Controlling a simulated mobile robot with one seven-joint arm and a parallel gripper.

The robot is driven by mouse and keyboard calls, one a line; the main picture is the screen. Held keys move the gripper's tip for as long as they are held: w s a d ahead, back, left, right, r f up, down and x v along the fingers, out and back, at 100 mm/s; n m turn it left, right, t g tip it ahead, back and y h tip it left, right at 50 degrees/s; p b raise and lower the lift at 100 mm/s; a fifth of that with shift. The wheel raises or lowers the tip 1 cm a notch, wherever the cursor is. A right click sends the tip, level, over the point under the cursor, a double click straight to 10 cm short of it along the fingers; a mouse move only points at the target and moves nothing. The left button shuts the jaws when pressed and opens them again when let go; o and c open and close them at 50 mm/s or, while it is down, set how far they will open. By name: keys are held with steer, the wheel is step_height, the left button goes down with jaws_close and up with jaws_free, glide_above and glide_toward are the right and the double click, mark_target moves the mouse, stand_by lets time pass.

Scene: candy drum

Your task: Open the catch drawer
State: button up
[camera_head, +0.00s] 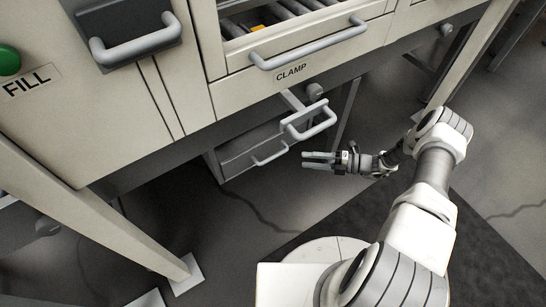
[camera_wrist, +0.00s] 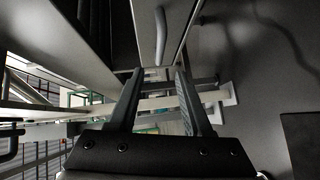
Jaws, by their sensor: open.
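A low grey drawer (camera_head: 240,163) sits under the machine and matches the catch drawer, though I see no label on it. Its small bar handle (camera_head: 270,154) is on the front; a light bar handle (camera_wrist: 161,36) on a flat panel also shows at the top of the wrist view. My gripper (camera_head: 305,160) is open and empty, just right of the small handle and apart from it. In the wrist view my two fingers (camera_wrist: 159,75) are spread with nothing held between them. Whether the drawer is fully shut is hard to tell.
A larger bar handle (camera_head: 312,122) sticks out just above my gripper, with a round knob (camera_head: 315,91) behind it. The CLAMP drawer handle (camera_head: 308,47) is higher up. A machine leg (camera_head: 110,225) stands at left. The floor (camera_head: 235,225) below the drawer is clear.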

mark_target(276, 157)
steer(key=b+x, duration=0.1)
steer(key=x, duration=1.1)
steer(key=shift+w+a+f+b, duration=0.1)
steer(key=shift+a+b, duration=0.2)
steer(key=shift+a, duration=0.05)
jaws_close()
stand_by(0.7)
